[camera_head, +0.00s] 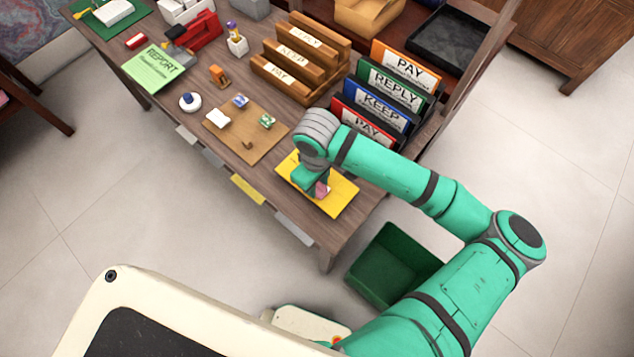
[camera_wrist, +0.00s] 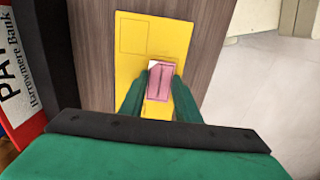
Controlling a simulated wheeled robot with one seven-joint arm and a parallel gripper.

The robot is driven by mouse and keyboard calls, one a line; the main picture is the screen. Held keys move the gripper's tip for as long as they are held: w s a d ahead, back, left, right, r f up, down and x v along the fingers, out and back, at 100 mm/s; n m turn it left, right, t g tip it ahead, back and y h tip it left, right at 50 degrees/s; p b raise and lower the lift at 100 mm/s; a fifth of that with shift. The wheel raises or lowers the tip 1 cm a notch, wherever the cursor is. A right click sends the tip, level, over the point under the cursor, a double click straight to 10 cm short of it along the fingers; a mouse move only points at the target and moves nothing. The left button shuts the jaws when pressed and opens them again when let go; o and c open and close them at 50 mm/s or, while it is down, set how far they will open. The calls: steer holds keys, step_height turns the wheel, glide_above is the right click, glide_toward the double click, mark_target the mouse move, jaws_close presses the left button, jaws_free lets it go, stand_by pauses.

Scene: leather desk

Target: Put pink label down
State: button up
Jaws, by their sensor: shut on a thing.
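A small pink label (camera_wrist: 161,80) with a white corner is between the two green fingers of my gripper (camera_wrist: 158,92) in the wrist view. The gripper is shut on it. Behind it lies a yellow sheet (camera_wrist: 128,65) with a printed outline, flat on the desk. In the head view my gripper (camera_head: 318,187) is over the yellow sheet (camera_head: 341,202), and the pink label (camera_head: 322,190) shows at its tip. I cannot tell whether the label touches the sheet.
A brown board (camera_head: 243,155) with small items lies left of the yellow sheet. Upright folders (camera_head: 385,100) stand behind my arm. A green bin (camera_head: 395,265) is on the floor by the desk's front right corner. The desk edge is close to the sheet.

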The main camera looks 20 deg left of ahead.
steer(key=shift+s+f, duration=0.25)
steer(key=shift+f, duration=0.5)
steer(key=o, duration=1.1)
steer(key=shift+c, duration=0.2)
steer(key=shift+w+r, duration=0.15)
steer(key=shift+r, duration=0.4)
step_height(320, 180, up, 12)
steer(key=shift+r, duration=0.2)
